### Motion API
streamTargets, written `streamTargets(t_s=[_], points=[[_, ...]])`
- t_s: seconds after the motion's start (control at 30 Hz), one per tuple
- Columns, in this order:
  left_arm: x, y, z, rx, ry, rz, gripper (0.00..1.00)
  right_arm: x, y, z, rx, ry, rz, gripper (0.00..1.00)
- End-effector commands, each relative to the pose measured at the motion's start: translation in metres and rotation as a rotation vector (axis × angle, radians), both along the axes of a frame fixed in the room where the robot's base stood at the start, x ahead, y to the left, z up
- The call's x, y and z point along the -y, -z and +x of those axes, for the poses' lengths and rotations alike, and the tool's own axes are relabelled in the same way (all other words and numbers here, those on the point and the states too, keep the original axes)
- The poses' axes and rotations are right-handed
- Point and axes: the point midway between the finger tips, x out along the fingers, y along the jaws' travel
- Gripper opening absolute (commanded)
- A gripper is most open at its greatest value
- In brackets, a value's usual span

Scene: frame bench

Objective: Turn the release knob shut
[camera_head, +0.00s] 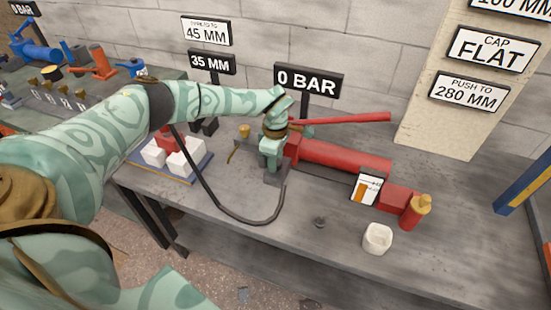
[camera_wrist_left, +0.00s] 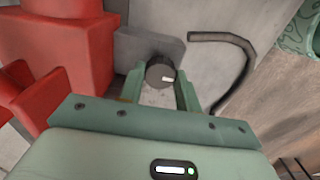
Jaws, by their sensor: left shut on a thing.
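The release knob (camera_wrist_left: 160,73) is a small dark round knob with a white mark on its face, seen in the left wrist view in front of a grey block. My left gripper (camera_wrist_left: 160,84) has one finger on each side of it and is shut on it. In the head view my left gripper (camera_head: 273,168) points down at the left end of the red pump (camera_head: 345,156), and it hides the knob there. The red pump body also shows in the left wrist view (camera_wrist_left: 75,40). My right gripper is not in view.
A black hose (camera_head: 222,205) loops from my arm's side to the pump end. A "0 BAR" sign (camera_head: 308,80) and red lever (camera_head: 350,119) stand close behind the gripper. The front bench middle is mostly clear.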

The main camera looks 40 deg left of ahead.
Motion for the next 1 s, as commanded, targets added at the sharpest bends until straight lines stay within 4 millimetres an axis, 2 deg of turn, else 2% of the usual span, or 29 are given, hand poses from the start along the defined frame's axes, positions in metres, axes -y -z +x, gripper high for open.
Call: streamTargets(t_s=[0.07, 0.1, 0.17, 0.43, 0.57, 0.67, 1.0], points=[[0.000, 0.000, 0.001, 0.003, 0.002, 0.001, 0.11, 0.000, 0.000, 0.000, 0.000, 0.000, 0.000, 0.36], [0.000, 0.000, 0.001, 0.003, 0.002, 0.001, 0.39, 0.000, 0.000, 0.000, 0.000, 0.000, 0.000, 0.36], [0.000, 0.000, 0.001, 0.003, 0.002, 0.001, 0.55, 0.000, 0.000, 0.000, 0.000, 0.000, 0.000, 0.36], [0.000, -0.001, 0.000, 0.002, 0.000, 0.000, 0.55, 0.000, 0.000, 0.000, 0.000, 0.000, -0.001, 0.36], [0.000, -0.011, 0.001, 0.005, 0.001, 0.000, 0.55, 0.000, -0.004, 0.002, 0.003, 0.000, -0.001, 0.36], [0.000, -0.031, 0.001, 0.006, 0.000, 0.000, 0.55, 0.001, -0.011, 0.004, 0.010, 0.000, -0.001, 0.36], [0.000, -0.123, 0.001, 0.007, 0.000, 0.001, 0.55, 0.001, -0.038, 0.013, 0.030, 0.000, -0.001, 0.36]])
